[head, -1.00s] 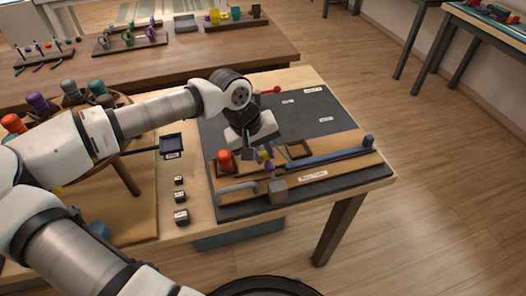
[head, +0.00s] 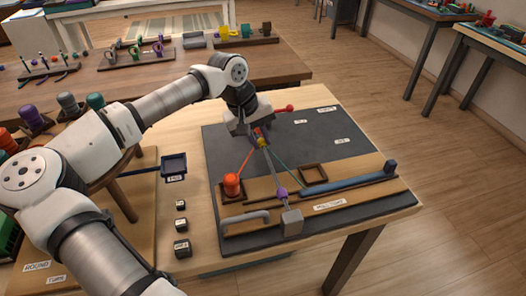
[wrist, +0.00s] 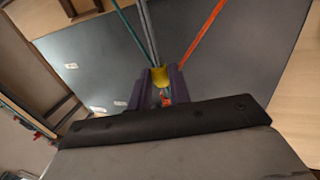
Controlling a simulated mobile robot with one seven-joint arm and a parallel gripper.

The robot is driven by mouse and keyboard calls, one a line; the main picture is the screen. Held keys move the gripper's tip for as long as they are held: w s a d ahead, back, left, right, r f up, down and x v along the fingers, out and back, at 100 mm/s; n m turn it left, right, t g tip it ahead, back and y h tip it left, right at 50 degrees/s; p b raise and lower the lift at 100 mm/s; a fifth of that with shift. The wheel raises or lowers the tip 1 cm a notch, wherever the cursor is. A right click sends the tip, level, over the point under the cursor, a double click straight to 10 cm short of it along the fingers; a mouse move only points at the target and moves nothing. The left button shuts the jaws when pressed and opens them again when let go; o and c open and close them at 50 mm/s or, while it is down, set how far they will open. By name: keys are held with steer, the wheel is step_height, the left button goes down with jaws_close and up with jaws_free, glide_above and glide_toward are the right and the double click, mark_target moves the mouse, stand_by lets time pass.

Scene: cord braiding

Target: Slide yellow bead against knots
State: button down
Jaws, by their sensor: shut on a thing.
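The yellow bead (head: 263,142) is at the tip of my gripper (head: 260,136), above the dark mat. In the wrist view the yellow bead (wrist: 159,76) sits between the purple fingertips (wrist: 160,84), which are shut on it. A red cord (head: 247,160), a grey cord (head: 271,167) and a teal cord (head: 286,168) fan out from the bead towards the board. Small red and orange bits (wrist: 166,97) show between the fingers behind the bead. I cannot tell whether these are the knots or whether the bead touches them.
An orange spool (head: 231,184) stands on the wooden board (head: 345,196). A purple bead (head: 281,193) is on the grey cord near a grey block (head: 292,222). A blue bar (head: 345,180) lies on the right. The mat (head: 345,120) beyond is mostly clear.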

steer(key=shift+w+a, duration=0.15)
steer(key=shift+w, duration=0.35)
steer(key=shift+w+a, duration=0.15)
steer(key=shift+w, duration=0.35)
steer(key=c, duration=1.3)
jaws_free()
steer(key=shift+o, duration=0.2)
steer(key=shift+r, duration=0.1)
steer(key=b+v, duration=0.1)
steer(key=v, duration=1.2)
steer(key=shift+a+r+b, duration=0.15)
steer(key=shift+r+b, duration=0.15)
steer(key=shift+s, duration=0.1)
